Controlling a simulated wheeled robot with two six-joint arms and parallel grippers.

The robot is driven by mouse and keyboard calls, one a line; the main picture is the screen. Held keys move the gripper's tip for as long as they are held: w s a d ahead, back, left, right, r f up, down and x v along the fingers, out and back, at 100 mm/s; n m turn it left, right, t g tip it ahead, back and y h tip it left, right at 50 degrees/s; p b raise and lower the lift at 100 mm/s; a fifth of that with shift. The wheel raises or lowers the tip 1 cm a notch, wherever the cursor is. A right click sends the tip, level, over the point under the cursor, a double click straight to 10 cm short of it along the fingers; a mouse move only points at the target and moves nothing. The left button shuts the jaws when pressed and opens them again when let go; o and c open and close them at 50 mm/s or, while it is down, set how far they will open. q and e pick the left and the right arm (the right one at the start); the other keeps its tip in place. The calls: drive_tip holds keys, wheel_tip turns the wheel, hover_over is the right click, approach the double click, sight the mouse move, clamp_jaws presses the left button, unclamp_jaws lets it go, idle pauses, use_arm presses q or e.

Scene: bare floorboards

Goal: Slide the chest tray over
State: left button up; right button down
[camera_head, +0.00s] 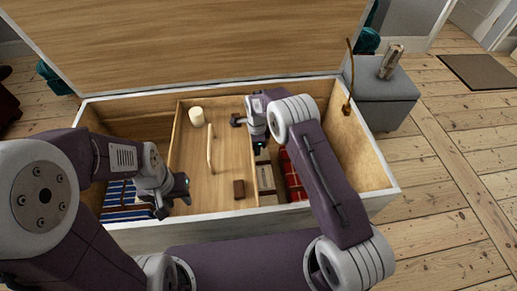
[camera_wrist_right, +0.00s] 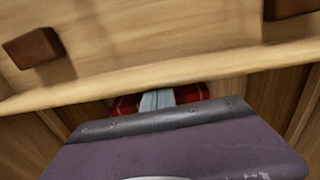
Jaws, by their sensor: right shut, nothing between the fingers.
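The wooden chest (camera_head: 372,160) stands open with its lid raised. The tray (camera_head: 225,163) sits inside, across the middle, with a rod-like light wooden handle (camera_head: 210,149) on it. My right gripper (camera_head: 260,149) is shut and empty, pointing down just beside the tray's right wall. In the right wrist view the tray's wall (camera_wrist_right: 170,73) crosses the picture beyond my gripper; whether they touch is unclear. My left gripper (camera_head: 180,192) is over the left part of the chest, near the tray's left side; its jaw opening is unclear.
The tray carries a cream candle (camera_head: 197,117) and a brown block (camera_head: 239,189). Blue striped cloth (camera_head: 125,195) lies left of the tray. Red plaid cloth (camera_head: 292,177) and a pale bundle (camera_head: 266,180) lie right. A grey stool (camera_head: 383,97) stands behind right.

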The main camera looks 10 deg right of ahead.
drive_tip(key=d+r+p, duration=0.4)
drive_tip(key=r+p, duration=0.2)
drive_tip(key=r, duration=0.4)
